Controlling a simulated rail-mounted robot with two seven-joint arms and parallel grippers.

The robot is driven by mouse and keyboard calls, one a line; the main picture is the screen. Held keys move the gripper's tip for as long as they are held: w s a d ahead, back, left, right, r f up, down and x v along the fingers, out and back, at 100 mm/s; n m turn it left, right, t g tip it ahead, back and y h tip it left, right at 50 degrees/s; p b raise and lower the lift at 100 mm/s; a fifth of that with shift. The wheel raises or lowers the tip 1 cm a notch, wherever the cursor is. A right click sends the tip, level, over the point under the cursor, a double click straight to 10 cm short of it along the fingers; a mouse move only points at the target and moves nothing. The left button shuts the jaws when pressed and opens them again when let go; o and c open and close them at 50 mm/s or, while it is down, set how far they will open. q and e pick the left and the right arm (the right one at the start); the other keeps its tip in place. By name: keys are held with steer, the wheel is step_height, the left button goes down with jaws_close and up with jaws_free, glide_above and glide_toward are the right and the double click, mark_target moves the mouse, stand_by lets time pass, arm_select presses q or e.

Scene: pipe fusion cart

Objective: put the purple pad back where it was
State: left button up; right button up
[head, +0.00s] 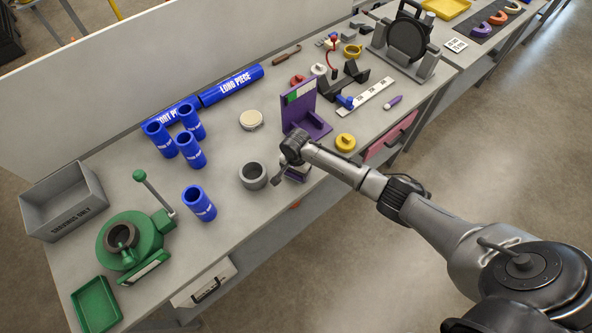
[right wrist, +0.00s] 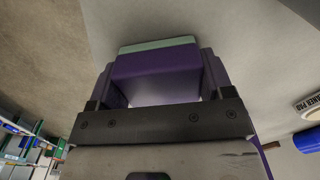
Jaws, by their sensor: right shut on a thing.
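My right gripper (head: 292,168) is over the near part of the bench, between the grey ring (head: 253,175) and the yellow round piece (head: 345,142). In the right wrist view its jaws are shut on the purple pad (right wrist: 155,72), a purple block with a pale green strip along its far edge. In the head view the pad is mostly hidden by the gripper. A purple stand (head: 298,113) with an upright plate and a green and white label is just behind the gripper. My left gripper is not in view.
Several blue pipe pieces (head: 199,203) stand to the left, with a long blue pipe (head: 232,84) behind. A cream round pad (head: 251,120) lies left of the purple stand. A green clamp tool (head: 130,242), a grey bin (head: 64,203) and a green tray (head: 95,304) occupy the left end.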

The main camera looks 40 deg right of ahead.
steer(key=o, duration=0.8)
step_height(320, 180, up, 12)
steer(key=p, duration=0.1)
steer(key=s+a+f+n+t+y, duration=0.1)
steer(key=s+a+f+n, duration=0.3)
steer(key=s, duration=0.3)
steer(key=s+a+f+n, duration=0.2)
steer(key=s+a+n, duration=0.2)
steer(key=s+a, duration=0.3)
steer(key=s+r+n, duration=0.1)
steer(key=s+n, duration=0.1)
steer(key=s, duration=0.3)
steer(key=s+r+n+t, duration=0.1)
steer(key=s+r+n, duration=0.1)
steer(key=s, duration=0.4)
steer(key=s+r+n+t, duration=0.1)
steer(key=s+n, duration=0.2)
steer(key=s, duration=0.3)
steer(key=shift+s+a+r+n+h, duration=0.15)
steer(key=shift+s+r+n+h, duration=0.15)
steer(key=shift+r+n, duration=0.1)
